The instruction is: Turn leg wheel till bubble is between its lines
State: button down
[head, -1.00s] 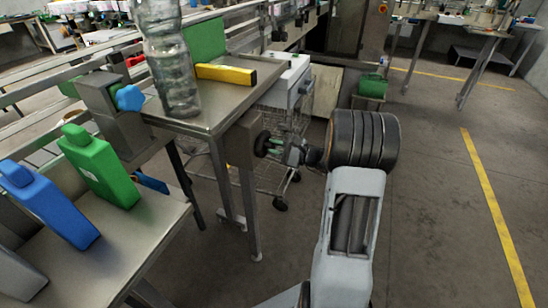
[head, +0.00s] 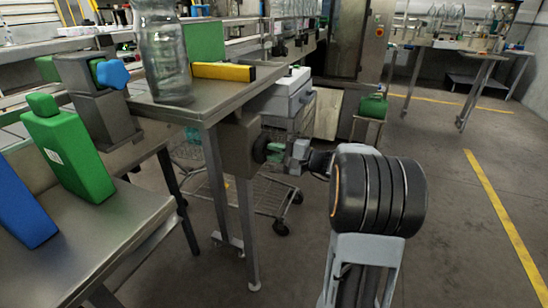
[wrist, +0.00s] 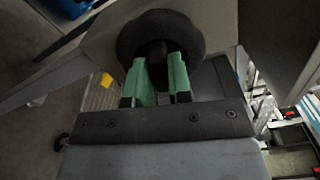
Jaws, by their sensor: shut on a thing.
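The leg wheel (head: 259,147) is a dark round handwheel on a grey box at the side of the metal table. In the wrist view the black wheel (wrist: 128,38) stands straight ahead, with a dark knob at its middle. My gripper (head: 272,151) reaches it from the right. Its two green fingers, also seen in the wrist view (wrist: 158,72), are shut on the wheel's middle knob. The yellow spirit level (head: 222,72) lies on the tabletop, with a dark end. Its bubble and lines are too small to make out.
A clear bottle (head: 162,55) stands on the metal table (head: 205,108) beside the level, with a green panel (head: 204,42) behind. A wire cart (head: 268,200) stands beyond the table leg. Green and blue containers stand at left. The floor at right is open.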

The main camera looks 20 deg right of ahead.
dwell(0.4)
jog(key=c, duration=1)
grip_release()
jog(key=shift+c, duration=0.2)
jog(key=p+v, duration=0.1)
jog(key=v, duration=1.2)
jog(key=shift+s+d, duration=0.25)
jog(key=shift+s, duration=0.1)
